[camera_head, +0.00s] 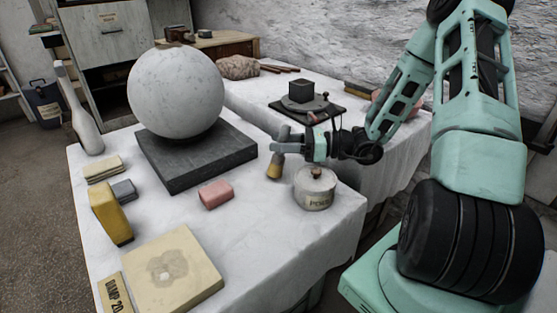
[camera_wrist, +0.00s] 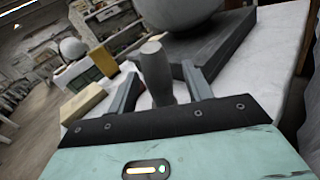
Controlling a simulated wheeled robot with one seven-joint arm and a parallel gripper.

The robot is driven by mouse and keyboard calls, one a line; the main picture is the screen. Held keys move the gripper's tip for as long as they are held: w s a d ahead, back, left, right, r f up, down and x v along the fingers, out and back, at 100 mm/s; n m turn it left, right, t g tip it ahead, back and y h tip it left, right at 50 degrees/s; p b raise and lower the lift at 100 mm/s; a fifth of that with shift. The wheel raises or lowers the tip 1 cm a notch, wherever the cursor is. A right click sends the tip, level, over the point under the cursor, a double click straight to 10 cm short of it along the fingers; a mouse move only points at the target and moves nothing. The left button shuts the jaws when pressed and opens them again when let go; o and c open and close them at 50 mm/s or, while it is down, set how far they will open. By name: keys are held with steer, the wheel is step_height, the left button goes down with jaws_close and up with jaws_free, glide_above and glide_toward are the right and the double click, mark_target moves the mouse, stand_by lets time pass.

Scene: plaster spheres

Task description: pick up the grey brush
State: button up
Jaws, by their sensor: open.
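The grey brush (camera_head: 274,170) stands upright, a little tilted, near the right edge of the white-covered table in the head view, with tan bristles down and its grey handle up. In the wrist view its grey handle (camera_wrist: 157,75) rises between the two fingers. My gripper (camera_head: 287,147) is at the brush's handle, coming in from the right. In the wrist view my gripper (camera_wrist: 160,72) is open, one finger on each side of the handle. The bristles are hidden in the wrist view. I cannot tell whether either finger touches the handle.
A round lidded pot (camera_head: 316,190) stands close in front of my gripper. A big plaster sphere (camera_head: 176,92) rests on a dark slab (camera_head: 192,160) to the left. A pink block (camera_head: 215,194) lies nearer the front. The white cloth (camera_head: 265,235) at front right is clear.

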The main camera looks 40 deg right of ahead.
jaws_close()
step_height(320, 180, up, 10)
steer(key=p, duration=0.4)
steer(key=shift+p, duration=0.3)
